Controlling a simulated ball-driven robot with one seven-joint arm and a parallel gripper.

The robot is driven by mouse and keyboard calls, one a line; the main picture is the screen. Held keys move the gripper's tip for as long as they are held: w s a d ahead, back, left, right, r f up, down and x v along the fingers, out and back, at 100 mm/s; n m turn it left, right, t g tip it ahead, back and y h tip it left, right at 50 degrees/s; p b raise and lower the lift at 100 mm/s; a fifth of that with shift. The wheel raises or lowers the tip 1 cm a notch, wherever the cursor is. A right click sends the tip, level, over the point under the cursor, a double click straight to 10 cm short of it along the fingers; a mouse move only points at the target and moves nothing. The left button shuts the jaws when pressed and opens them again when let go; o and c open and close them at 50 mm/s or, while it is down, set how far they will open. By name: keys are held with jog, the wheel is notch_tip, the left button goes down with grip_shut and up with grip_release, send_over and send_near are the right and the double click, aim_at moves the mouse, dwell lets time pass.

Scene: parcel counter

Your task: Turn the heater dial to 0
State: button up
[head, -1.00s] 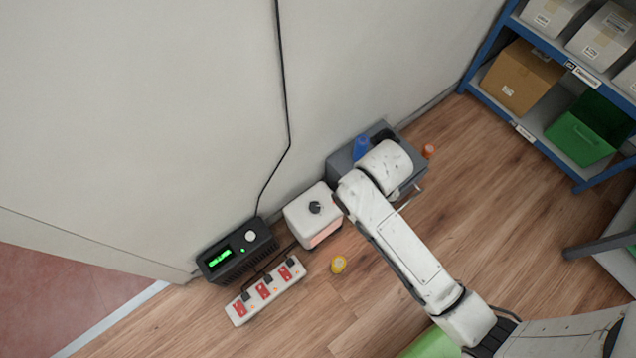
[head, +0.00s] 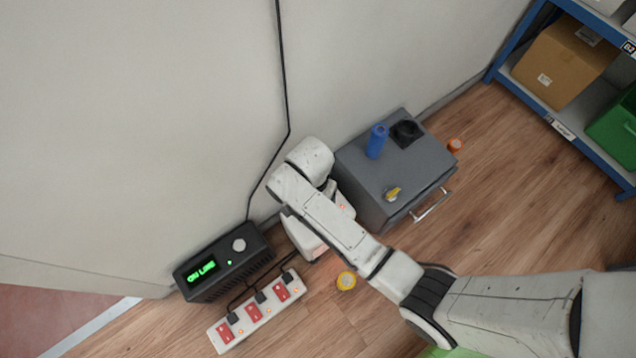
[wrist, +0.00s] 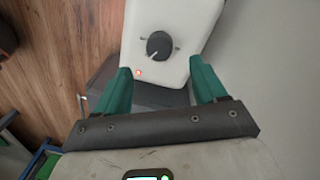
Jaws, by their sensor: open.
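The heater is a white box with a dark round dial; in the wrist view the heater (wrist: 185,18) fills the top middle. Its dial (wrist: 158,45) has a pale pointer line and small marks around it, too small to read. A small red light glows on the heater's near corner. In the head view the heater (head: 303,238) is mostly hidden behind my arm, and the dial is hidden. My gripper (wrist: 162,82) is open and empty, its two green fingers apart, with the dial beyond and between them in the wrist view. The fingers are hidden in the head view.
A black box (head: 215,285) with a green display stands left of the heater. A power strip (head: 255,313) lies in front. A grey cabinet (head: 385,180) with a blue cylinder (head: 377,141) on top stands right. Shelves stand far right.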

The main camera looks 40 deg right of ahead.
jog(key=f+b, duration=0.1)
jog(key=f, duration=0.1)
jog(key=f+b, duration=0.1)
jog(key=f, duration=0.2)
jog(key=f+b, duration=0.1)
jog(key=f, duration=0.1)
jog(key=shift+s+d+f, duration=0.1)
jog(key=shift+s+f, duration=0.15)
jog(key=shift+f, duration=0.1)
jog(key=c, duration=1.1)
